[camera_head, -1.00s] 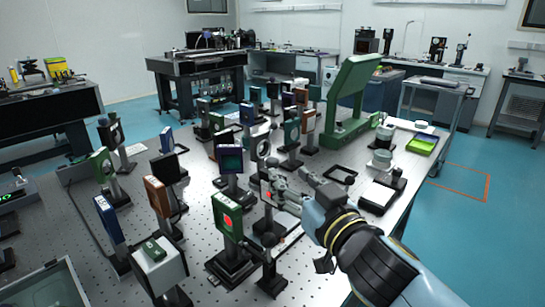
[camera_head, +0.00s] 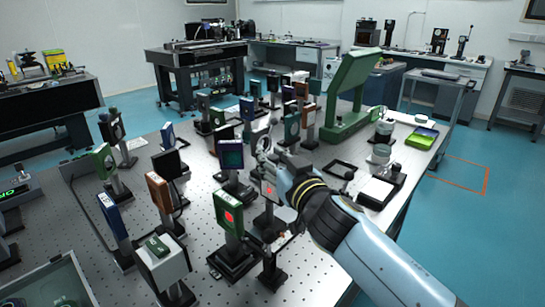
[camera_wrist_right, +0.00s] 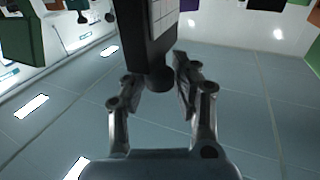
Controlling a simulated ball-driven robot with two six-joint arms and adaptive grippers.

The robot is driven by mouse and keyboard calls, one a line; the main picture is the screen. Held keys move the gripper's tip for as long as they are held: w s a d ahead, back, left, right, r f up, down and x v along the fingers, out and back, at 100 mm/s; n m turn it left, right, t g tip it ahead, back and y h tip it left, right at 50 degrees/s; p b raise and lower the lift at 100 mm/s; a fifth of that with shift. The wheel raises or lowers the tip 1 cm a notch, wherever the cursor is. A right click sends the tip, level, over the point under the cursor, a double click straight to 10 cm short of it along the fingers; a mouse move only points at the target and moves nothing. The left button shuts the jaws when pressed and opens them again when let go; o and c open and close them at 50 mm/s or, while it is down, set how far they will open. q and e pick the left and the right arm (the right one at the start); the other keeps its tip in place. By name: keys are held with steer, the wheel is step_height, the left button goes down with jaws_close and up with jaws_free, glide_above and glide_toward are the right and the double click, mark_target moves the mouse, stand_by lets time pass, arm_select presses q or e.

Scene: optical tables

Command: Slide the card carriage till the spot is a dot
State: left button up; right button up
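A white card (camera_head: 268,189) with a small red mark stands on a dark post mid-table, partly behind my right arm. In front of it, a green-framed plate (camera_head: 229,212) on a black base shows a bigger red spot. My right gripper (camera_head: 264,156) is above and behind the white card. In the right wrist view my right gripper (camera_wrist_right: 155,88) has its fingers apart, on either side of a dark rounded knob (camera_wrist_right: 160,79) at the end of a dark block with a white gridded face (camera_wrist_right: 166,14). Gaps show beside the knob. My left gripper is not in view.
Many upright optics crowd the perforated table (camera_head: 150,215), including a dark teal screen (camera_head: 232,154) close to my gripper and a brown-framed mount (camera_head: 158,190). A tall green stand (camera_head: 352,95) is behind.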

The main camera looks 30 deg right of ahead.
jaws_close()
steer(key=shift+w+a+f, duration=0.1)
steer(key=shift+w, duration=0.05)
steer(key=w+d+b, duration=0.1)
steer(key=w+d, duration=0.1)
steer(key=d, duration=0.4)
steer(key=shift+w+d+f+b, duration=0.15)
steer(key=shift+d+f+b, duration=0.05)
steer(key=shift+d+b, duration=0.15)
steer(key=shift+c, duration=0.3)
jaws_free()
steer(key=o, duration=0.6)
steer(key=shift+s+d+r, duration=0.2)
steer(key=shift+s+d, duration=0.05)
steer(key=shift+s, duration=0.15)
steer(key=shift+w+a, duration=0.15)
steer(key=shift+w, duration=0.05)
